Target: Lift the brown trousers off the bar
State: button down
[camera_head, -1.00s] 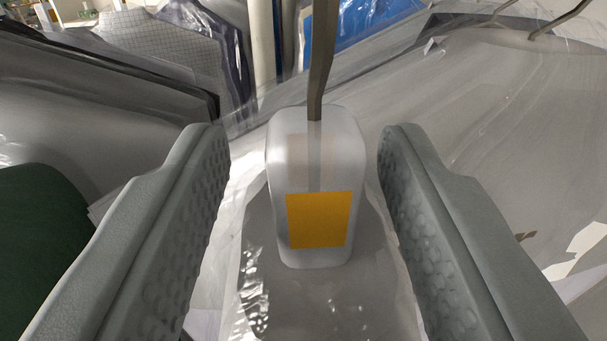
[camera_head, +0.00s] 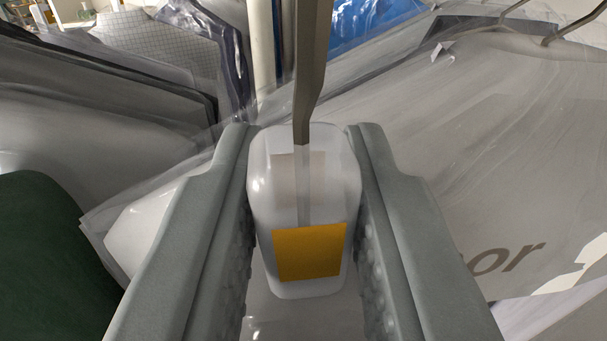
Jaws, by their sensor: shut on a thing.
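My gripper (camera_head: 303,215) is shut on a white, rounded hanger block (camera_head: 303,180) with an orange-yellow label (camera_head: 309,252) on its front. A grey-brown metal hook stem (camera_head: 310,75) rises from the top of the block and leaves the frame at the upper edge. Both fingers touch the block's sides. Clear plastic wrap shows below and around it. I cannot make out brown trousers in this view; whatever hangs under the block is hidden. The bar is not clearly visible.
Plastic-covered grey garments (camera_head: 480,130) crowd close on the right, with hanger hooks (camera_head: 570,22) at upper right. Grey covered garments (camera_head: 90,110) and a dark green one (camera_head: 45,245) hang on the left. A blue item (camera_head: 375,25) is behind.

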aim_at(309, 104)
jog(key=shift+r, duration=0.1)
jog(key=shift+r, duration=0.5)
jog(key=shift+r, duration=0.1)
jog(key=shift+r, duration=0.65)
jog(key=shift+r, duration=0.1)
jog(key=shift+r, duration=0.25)
jog(key=shift+s, duration=0.15)
